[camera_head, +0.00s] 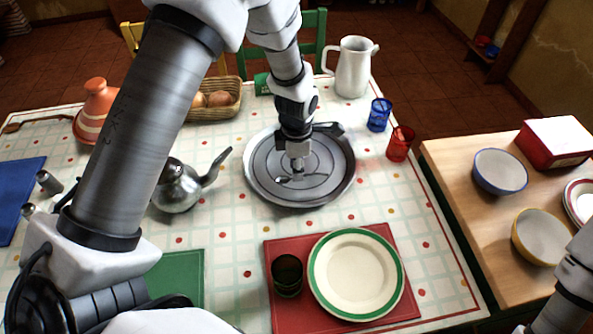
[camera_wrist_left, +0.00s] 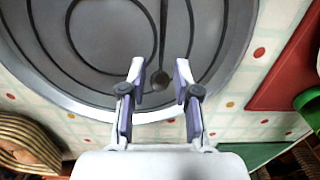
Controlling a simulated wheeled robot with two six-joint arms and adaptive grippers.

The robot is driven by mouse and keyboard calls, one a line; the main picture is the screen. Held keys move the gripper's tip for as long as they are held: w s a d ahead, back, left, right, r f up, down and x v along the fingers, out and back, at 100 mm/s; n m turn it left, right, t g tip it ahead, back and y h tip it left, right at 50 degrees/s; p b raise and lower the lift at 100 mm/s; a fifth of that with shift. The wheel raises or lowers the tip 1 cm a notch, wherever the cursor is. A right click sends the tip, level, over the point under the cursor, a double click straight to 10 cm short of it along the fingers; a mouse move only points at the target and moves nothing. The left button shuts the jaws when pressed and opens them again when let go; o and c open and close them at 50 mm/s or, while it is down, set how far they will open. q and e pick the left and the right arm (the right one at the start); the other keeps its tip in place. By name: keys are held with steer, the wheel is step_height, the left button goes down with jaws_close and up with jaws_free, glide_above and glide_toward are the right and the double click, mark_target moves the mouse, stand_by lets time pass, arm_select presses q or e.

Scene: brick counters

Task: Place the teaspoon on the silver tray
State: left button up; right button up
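The round silver tray (camera_head: 262,187) lies on the checked tablecloth in the middle of the table. It also fills the top of the left wrist view (camera_wrist_left: 100,75). The teaspoon (camera_head: 283,180) lies on the tray below my left gripper (camera_head: 297,171). In the left wrist view the teaspoon (camera_wrist_left: 161,78) shows between and beyond the fingertips, its bowl nearest me. My left gripper (camera_wrist_left: 160,75) is open, with gaps between its fingers and the spoon. Only a part of my right arm shows at the bottom right; its gripper is out of view.
A metal teapot (camera_head: 177,187) stands left of the tray. A white jug (camera_head: 353,68), a blue cup (camera_head: 379,115) and a red cup (camera_head: 400,144) stand behind and right. A green-rimmed plate (camera_head: 356,274) and dark cup (camera_head: 287,272) sit on a red mat in front.

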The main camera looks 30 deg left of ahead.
arm_select(q)
step_height(320, 180, up, 10)
steer(key=shift+r, duration=0.1)
stand_by(0.4)
